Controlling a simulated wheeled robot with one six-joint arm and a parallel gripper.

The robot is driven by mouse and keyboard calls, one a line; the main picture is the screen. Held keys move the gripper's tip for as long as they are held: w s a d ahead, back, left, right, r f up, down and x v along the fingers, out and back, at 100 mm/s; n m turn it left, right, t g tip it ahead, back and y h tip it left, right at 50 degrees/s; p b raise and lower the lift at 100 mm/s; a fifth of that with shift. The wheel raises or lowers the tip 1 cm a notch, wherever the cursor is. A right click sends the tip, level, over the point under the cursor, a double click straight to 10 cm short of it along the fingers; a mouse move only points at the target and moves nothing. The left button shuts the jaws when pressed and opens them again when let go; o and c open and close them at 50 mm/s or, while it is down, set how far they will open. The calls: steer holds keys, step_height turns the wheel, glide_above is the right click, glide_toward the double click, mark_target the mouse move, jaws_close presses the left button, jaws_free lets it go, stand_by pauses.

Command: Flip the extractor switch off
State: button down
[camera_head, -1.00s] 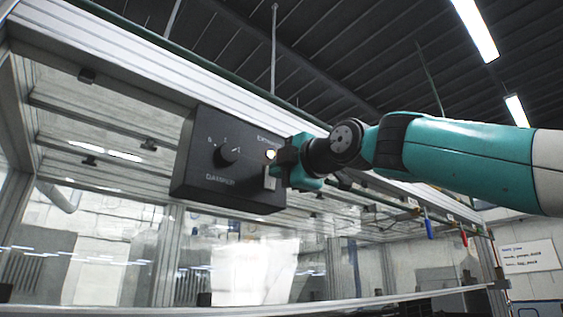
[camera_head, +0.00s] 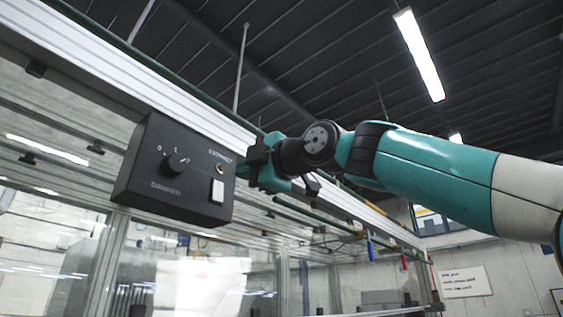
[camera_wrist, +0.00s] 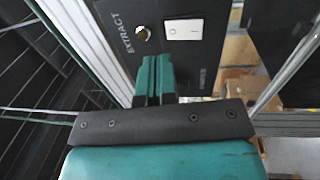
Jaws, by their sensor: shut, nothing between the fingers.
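The black control box (camera_head: 145,185) hangs under the enclosure's top rail. It carries a white extractor rocker switch (camera_head: 217,190), with a small round lamp (camera_head: 221,165) above it under the EXTRACT label. The lamp looks dark, not glowing. My gripper (camera_head: 256,160) is just right of the box, apart from the switch. In the wrist view the teal fingers (camera_wrist: 154,65) are shut and empty, pointing at the panel below the lamp (camera_wrist: 143,33). The white switch (camera_wrist: 184,29) shows unobstructed beside them; which half is pressed is hard to tell.
A black damper dial (camera_head: 176,164) sits on the same box, left of the switch. The aluminium top rail (camera_head: 110,75) runs above the box. Glass panels stand below it. Blue and red handled tools (camera_head: 370,250) hang farther right.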

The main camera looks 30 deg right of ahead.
steer(key=r+v, duration=0.1)
steer(key=v, duration=0.7)
steer(key=shift+r+b, duration=0.4)
steer(key=shift+b, duration=0.05)
steer(key=w+a+f+m+g+b, duration=0.2)
steer(key=f+m+g, duration=0.1)
steer(key=f, duration=1)
steer(key=w+a+f+m+g+b, duration=0.1)
steer(key=a+f+m+g+b, duration=0.15)
steer(key=f, duration=0.95)
steer(key=w+a+f+m+g+b, duration=0.15)
steer(key=f+m+g, duration=0.25)
steer(key=f, duration=0.9)
steer(key=s+f+m+g+b, duration=0.1)
steer(key=s+f+g, duration=0.2)
steer(key=s+f, duration=0.3)
steer(key=s+a+f+m+g+h+b, duration=0.1)
steer(key=s+f, duration=0.4)
steer(key=f, duration=0.8)
steer(key=s+a+f+m+g+h+b, duration=0.1)
steer(key=s+f+g, duration=0.4)
steer(key=f, duration=0.5)
steer(key=shift+s+f+m+b, duration=0.25)
steer(key=shift+s+m+b, duration=0.2)
steer(key=shift+s+m, duration=0.5)
